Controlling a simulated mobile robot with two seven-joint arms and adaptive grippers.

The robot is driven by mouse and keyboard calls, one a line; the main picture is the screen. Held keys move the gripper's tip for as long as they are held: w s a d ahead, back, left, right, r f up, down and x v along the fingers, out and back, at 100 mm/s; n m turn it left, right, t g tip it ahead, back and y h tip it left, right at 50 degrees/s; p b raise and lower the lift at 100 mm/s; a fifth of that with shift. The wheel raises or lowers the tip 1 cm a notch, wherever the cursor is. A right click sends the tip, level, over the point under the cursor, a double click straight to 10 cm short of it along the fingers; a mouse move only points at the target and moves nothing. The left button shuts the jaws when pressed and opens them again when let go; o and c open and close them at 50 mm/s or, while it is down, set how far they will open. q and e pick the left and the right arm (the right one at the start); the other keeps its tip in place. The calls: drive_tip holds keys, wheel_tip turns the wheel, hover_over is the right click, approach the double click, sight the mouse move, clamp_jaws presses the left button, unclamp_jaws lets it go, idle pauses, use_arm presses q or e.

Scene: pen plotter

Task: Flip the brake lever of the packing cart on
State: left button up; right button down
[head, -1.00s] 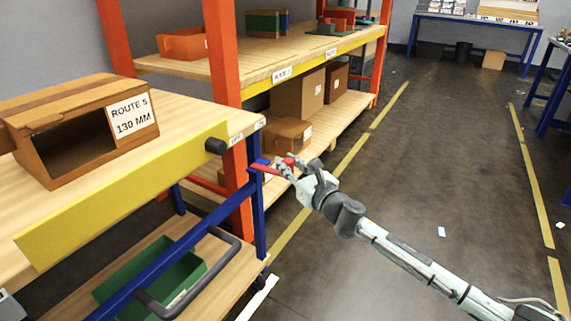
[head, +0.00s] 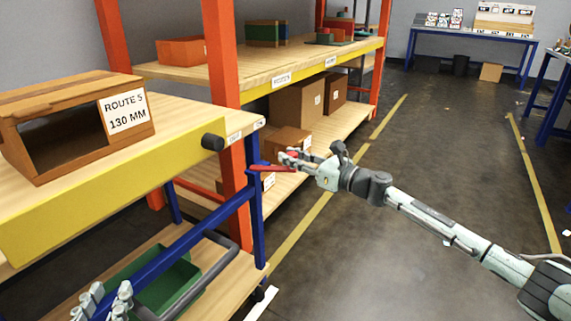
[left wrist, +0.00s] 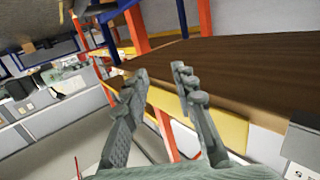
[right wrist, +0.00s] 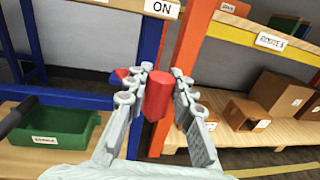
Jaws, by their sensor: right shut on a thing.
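The packing cart has a blue frame (head: 256,215), a yellow front board and wooden decks. Its red brake lever (head: 272,168) sticks out to the right from the blue corner post, roughly level in the head view. My right gripper (head: 292,160) is shut on the lever's outer end. In the right wrist view the red handle (right wrist: 158,96) stands between the fingers (right wrist: 155,88), with the blue post behind. My left gripper (head: 102,300) is at the bottom left of the head view, beside the cart's blue rail. In the left wrist view its fingers (left wrist: 158,80) are apart and empty.
A brown ROUTE 5 box (head: 75,125) stands on the cart's top. A green bin (head: 165,285) is on its lower deck. An orange-post rack (head: 222,60) with cartons stands close behind. The floor aisle (head: 450,150) to the right is open.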

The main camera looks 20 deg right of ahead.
use_arm(q)
drive_tip(key=shift+t+h, duration=0.6)
drive_tip(key=shift+t, duration=0.3)
drive_tip(key=shift+s+d+r, duration=0.1)
drive_tip(key=shift+d+r, duration=0.1)
drive_tip(key=shift+r, duration=0.45)
drive_tip(key=shift+s+d+r, duration=0.1)
drive_tip(key=shift+d+r, duration=0.05)
drive_tip(key=shift+r, duration=0.5)
drive_tip(key=shift+d+r, duration=0.2)
drive_tip(key=shift+r, duration=0.45)
use_arm(e)
drive_tip(key=shift+w+d+r+y, duration=0.1)
drive_tip(key=shift+w+d+y, duration=0.05)
drive_tip(key=shift+y, duration=0.15)
drive_tip(key=c, duration=1.3)
unclamp_jaws()
drive_tip(key=shift+o, duration=0.2)
use_arm(q)
drive_tip(key=shift+f, duration=0.1)
use_arm(e)
drive_tip(key=shift+s+d, duration=0.15)
drive_tip(key=shift+s, duration=0.25)
drive_tip(key=v, duration=1.1)
drive_tip(key=shift+d, duration=0.1)
